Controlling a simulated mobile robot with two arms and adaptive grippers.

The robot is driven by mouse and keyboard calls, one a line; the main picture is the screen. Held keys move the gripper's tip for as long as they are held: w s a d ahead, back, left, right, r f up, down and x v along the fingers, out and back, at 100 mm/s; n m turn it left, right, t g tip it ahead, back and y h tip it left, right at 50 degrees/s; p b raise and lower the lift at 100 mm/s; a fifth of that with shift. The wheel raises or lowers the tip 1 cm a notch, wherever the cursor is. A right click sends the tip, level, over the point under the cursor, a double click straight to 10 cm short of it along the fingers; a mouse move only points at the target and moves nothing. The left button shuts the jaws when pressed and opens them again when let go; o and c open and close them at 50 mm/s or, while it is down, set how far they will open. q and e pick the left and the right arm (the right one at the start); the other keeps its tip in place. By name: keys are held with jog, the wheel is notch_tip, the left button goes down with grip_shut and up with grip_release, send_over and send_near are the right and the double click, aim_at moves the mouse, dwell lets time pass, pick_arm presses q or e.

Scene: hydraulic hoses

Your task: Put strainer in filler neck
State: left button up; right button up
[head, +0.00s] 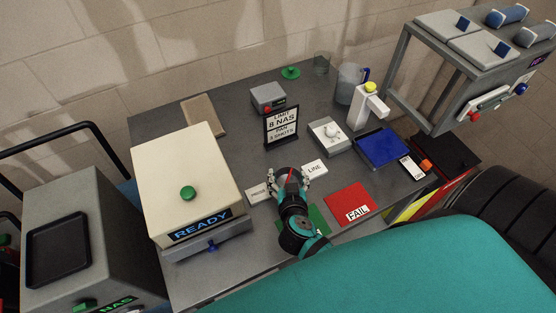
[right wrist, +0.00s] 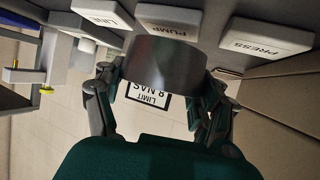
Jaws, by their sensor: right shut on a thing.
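My right gripper (head: 288,178) is over the middle of the grey bench, near the white label blocks. In the right wrist view its two fingers (right wrist: 163,92) are shut on a dark grey, rounded cylindrical piece (right wrist: 165,65). I cannot tell whether this piece is the strainer. In the head view the gripper mostly hides it. I cannot make out a filler neck in either view. My left gripper is not in view.
White blocks marked LINE (head: 314,168) and PRESS (head: 258,192) flank the gripper; one marked PUMP (right wrist: 174,20) is close to the held piece. A LIMIT sign (head: 282,126) stands behind. The cream READY machine (head: 185,165) is left, the red FAIL mat (head: 345,200) right.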

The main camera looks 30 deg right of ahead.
jog(key=s, duration=0.4)
jog(key=s+b, duration=0.1)
jog(key=s, duration=0.1)
jog(key=shift+s+a+r, duration=0.15)
jog(key=shift+s+r, duration=0.15)
jog(key=shift+s, duration=0.05)
jog(key=shift+w+a+r+b, duration=0.1)
jog(key=shift+w+r+b, duration=0.05)
jog(key=shift+w+b, duration=0.25)
jog(key=shift+m+h, duration=0.4)
jog(key=shift+m, duration=0.1)
jog(key=w+r+b, duration=0.1)
jog(key=b, duration=0.1)
jog(key=w+a+r+b, duration=0.1)
jog(key=w+r+b, duration=0.1)
jog(key=w+a+r+b, duration=0.1)
jog(key=b, duration=0.1)
jog(key=shift+w+a+r, duration=0.2)
jog(key=shift+w+r, duration=0.05)
jog(key=shift+w, duration=0.05)
jog(key=shift+n, duration=0.3)
jog(key=a+r+b, duration=0.2)
jog(key=r+b, duration=0.1)
jog(key=a+r+b, duration=0.1)
jog(key=r+b, duration=0.1)
jog(key=shift+w, duration=0.1)
jog(key=shift+f, duration=0.1)
